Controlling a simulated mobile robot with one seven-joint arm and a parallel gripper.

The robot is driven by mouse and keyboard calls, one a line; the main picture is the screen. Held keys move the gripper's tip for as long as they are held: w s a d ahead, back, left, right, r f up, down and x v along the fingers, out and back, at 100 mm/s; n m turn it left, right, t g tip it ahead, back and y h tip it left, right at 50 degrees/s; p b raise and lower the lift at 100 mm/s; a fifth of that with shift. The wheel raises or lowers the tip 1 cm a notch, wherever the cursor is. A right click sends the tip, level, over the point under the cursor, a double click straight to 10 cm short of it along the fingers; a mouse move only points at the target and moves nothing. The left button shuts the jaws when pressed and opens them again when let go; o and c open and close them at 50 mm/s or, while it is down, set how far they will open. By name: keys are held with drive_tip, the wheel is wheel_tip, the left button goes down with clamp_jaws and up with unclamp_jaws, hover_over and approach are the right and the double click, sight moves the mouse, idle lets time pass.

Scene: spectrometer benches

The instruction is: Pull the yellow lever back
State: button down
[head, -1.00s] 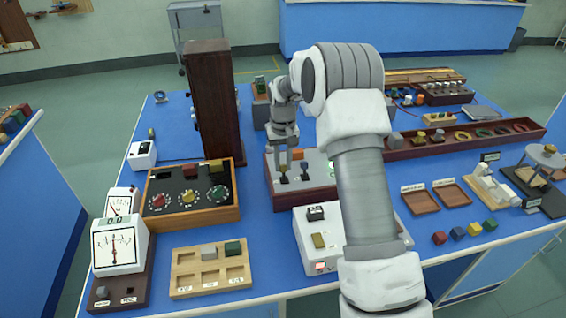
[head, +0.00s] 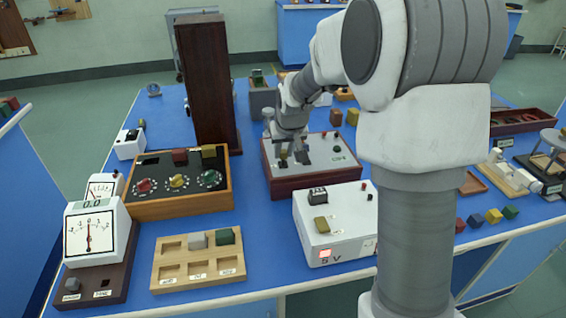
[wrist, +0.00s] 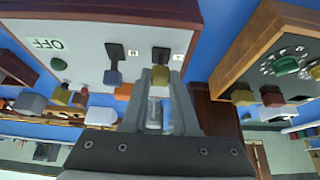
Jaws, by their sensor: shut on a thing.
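The yellow lever (wrist: 160,74) stands in a slot on the pale top of a dark red-brown lever box (head: 315,185). My gripper (wrist: 160,90) is shut on the yellow lever's knob, with a finger on each side. In the head view my gripper (head: 284,148) is low over the left part of the box and partly hides the lever. A blue-grey lever (wrist: 113,77) stands beside it in its own slot, apart from my fingers. The panel also carries an "OFF" label.
A tall dark wooden cabinet (head: 210,90) stands left behind the box. A box with three dials (head: 180,196) is to the left, and a white box (head: 335,235) is in front. A meter reading 0.0 (head: 96,232) stands at far left. My arm hides much of the right side.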

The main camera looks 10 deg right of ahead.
drive_tip(key=shift+s+f+t+b, duration=0.4)
drive_tip(key=shift+t+b, duration=0.4)
drive_tip(key=shift+b, duration=1.1)
drive_tip(key=shift+s+f+t+b, duration=0.15)
drive_tip(key=shift+s+t+b, duration=0.5)
drive_tip(key=shift+b, duration=1.2)
drive_tip(key=shift+t+b, duration=0.45)
drive_tip(key=shift+b, duration=0.2)
drive_tip(key=shift+r+b, duration=0.15)
drive_tip(key=shift+b, duration=0.25)
drive_tip(key=c, duration=0.7)
unclamp_jaws()
drive_tip(key=shift+s, duration=0.1)
drive_tip(key=shift+s+f+p+v, duration=0.1)
drive_tip(key=shift+p+v, duration=1.1)
drive_tip(key=shift+v, duration=3.15)
drive_tip(key=shift+s+f+p+v, duration=0.1)
drive_tip(key=shift+p+v, duration=1.05)
drive_tip(key=shift+v, duration=3.2)
